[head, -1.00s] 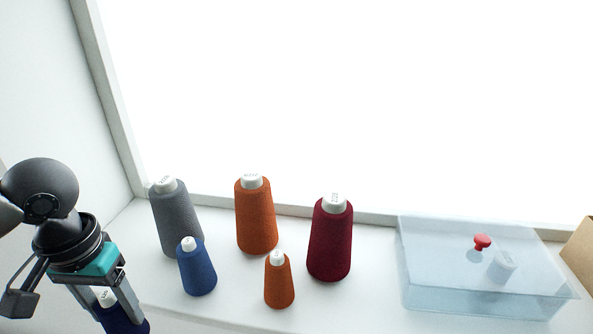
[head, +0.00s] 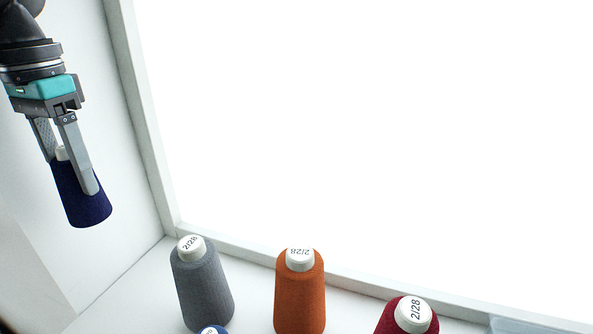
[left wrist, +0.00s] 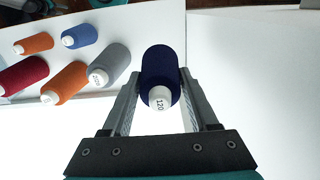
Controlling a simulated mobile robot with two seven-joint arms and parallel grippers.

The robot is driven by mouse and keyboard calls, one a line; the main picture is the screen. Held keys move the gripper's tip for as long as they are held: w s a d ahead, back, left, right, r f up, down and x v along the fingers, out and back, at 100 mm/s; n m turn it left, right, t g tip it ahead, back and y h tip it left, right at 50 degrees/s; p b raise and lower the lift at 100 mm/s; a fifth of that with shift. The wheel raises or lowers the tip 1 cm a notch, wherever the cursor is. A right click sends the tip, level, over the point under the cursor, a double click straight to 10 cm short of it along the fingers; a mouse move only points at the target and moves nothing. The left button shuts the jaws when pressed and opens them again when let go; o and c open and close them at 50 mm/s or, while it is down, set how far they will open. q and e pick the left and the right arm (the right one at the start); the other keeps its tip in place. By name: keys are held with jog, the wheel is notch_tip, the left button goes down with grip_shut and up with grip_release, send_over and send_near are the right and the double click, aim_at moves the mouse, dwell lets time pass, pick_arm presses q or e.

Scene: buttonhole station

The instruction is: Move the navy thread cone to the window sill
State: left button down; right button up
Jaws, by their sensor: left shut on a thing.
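The navy thread cone (head: 84,205) is held in the air at the left of the head view, near the side wall. My left gripper (head: 73,172) is shut on it, with the fingers at its upper part and the white top between them. In the left wrist view the navy cone (left wrist: 160,72) sits between the fingertips (left wrist: 157,88), and its white top reads 120. The window sill (head: 135,285) lies lower in the head view, with other cones on it. My right gripper is not in view.
On the sill stand a grey cone (head: 203,285), a large orange cone (head: 300,295), a dark red cone (head: 395,318) and a blue cone (head: 212,330). A small orange cone (left wrist: 38,43) shows in the left wrist view. A clear bin's edge (head: 520,325) is at lower right.

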pick_arm(q)
jog(key=shift+f, duration=9.95)
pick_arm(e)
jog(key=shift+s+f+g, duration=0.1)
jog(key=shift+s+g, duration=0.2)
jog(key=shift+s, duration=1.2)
pick_arm(q)
jog(key=shift+f, duration=0.1)
jog(key=shift+c, duration=0.7)
grip_release()
